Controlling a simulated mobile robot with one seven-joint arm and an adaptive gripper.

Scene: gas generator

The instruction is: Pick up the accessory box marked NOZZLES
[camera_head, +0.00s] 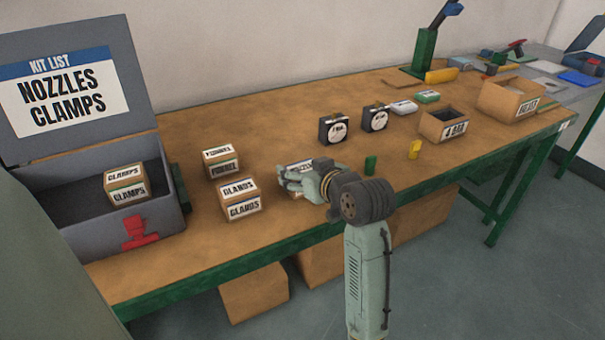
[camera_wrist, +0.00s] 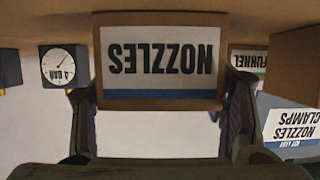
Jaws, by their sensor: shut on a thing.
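The NOZZLES box (camera_wrist: 160,60) is a brown cardboard box with a white label and a blue stripe. In the wrist view it sits between the two fingers of my gripper (camera_wrist: 162,110), its label upside down in the picture. My gripper (camera_head: 290,183) is shut on it. In the head view the NOZZLES box (camera_head: 299,165) is mostly hidden behind my gripper at the bench's front part, right of the GLANDS box (camera_head: 241,200). I cannot tell whether it touches the bench top.
An open grey kit case (camera_head: 75,85) at the left lists NOZZLES and CLAMPS and holds a CLAMPS box (camera_head: 126,184). A FUNNEL box (camera_head: 221,161) stands behind the GLANDS box. Two gauges (camera_head: 333,128), small green and yellow pieces and open boxes (camera_head: 444,125) stand to the right.

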